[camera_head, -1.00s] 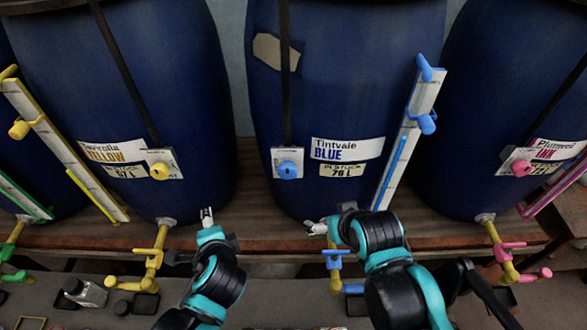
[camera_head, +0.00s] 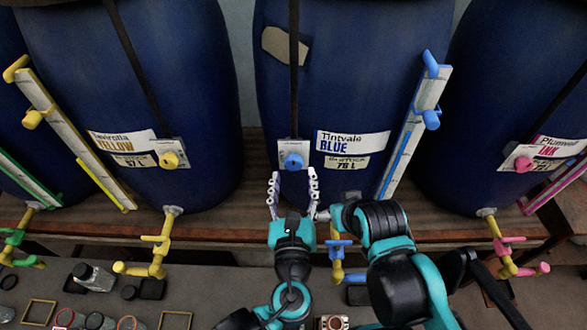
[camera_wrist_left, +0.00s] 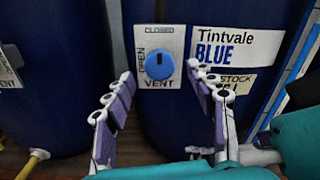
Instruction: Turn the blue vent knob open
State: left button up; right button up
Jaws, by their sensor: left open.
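The blue vent knob (camera_head: 293,161) sits on a pale plate on the front of the Tintvale BLUE vat (camera_head: 350,90). In the left wrist view the knob (camera_wrist_left: 159,67) shows a dark mark pointing up toward CLOSED; OPEN is printed at the plate's left. My left gripper (camera_head: 293,178) is open and empty, just below and in front of the knob. In the left wrist view its fingertips (camera_wrist_left: 160,73) appear on either side of the knob, not closed on it. My right gripper (camera_head: 323,215) is low, near the blue tap; its fingers are mostly hidden.
A blue tap (camera_head: 338,248) hangs below the vat, close to my right arm. The yellow vat (camera_head: 140,80) stands left and the pink-labelled vat (camera_head: 520,90) right. A wooden shelf edge (camera_head: 240,215) runs below. Small items lie on the lower left surface.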

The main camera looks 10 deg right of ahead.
aim_at(294, 167)
pick_arm(q)
jog(key=shift+x, duration=1.8)
jog(key=shift+c, duration=0.4)
jog(key=c, duration=1.1)
